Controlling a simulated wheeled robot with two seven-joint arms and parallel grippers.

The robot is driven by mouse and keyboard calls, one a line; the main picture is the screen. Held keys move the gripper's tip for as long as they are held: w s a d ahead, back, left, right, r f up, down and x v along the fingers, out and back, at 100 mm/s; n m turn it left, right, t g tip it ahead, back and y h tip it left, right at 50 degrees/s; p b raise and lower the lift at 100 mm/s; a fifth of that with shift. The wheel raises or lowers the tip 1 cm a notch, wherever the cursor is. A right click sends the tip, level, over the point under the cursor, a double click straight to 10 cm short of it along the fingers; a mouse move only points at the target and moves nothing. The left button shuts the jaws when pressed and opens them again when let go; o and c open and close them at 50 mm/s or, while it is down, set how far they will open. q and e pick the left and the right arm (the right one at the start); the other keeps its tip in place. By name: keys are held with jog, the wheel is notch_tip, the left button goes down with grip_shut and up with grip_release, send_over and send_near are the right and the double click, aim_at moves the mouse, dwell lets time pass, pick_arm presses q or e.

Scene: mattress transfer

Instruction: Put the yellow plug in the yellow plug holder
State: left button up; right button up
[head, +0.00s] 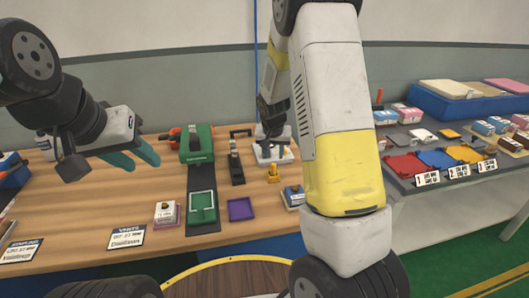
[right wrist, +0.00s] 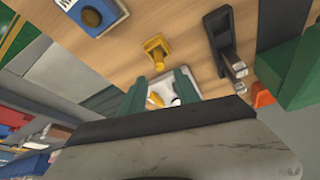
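A small yellow piece (head: 273,172) stands on the wooden table in front of a white base (head: 261,153). In the right wrist view the yellow piece (right wrist: 156,50) shows a flat square end and a narrower stem. The white base (right wrist: 172,77) has a short yellow peg and a dark part on it. I cannot tell for sure which yellow part is plug or holder. My right gripper (right wrist: 160,92) is open and empty, its green fingers either side of the white base's peg. In the head view it is mostly hidden at the base. My left gripper (head: 138,159) is open and empty over the table's left.
A green press (head: 196,145), black tool (head: 236,163) and purple tray (head: 241,209) stand left of the yellow piece. A blue box (head: 293,196) is close on its right. My right arm hides the table's right part.

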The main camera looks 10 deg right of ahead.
jog(key=s+a+r+n+y, duration=0.1)
jog(key=s+a+r+y, duration=0.1)
jog(key=s+r, duration=1.55)
jog(key=s+a+r+n+t, duration=0.1)
jog(key=s+r, duration=0.1)
jog(key=s, duration=0.4)
jog(key=s+a+r+n+y, duration=0.1)
jog(key=s+r, duration=0.2)
jog(key=s, duration=0.4)
jog(key=shift+r+n+t, duration=0.2)
jog(key=shift+n+t, duration=0.2)
jog(key=shift+a, duration=0.1)
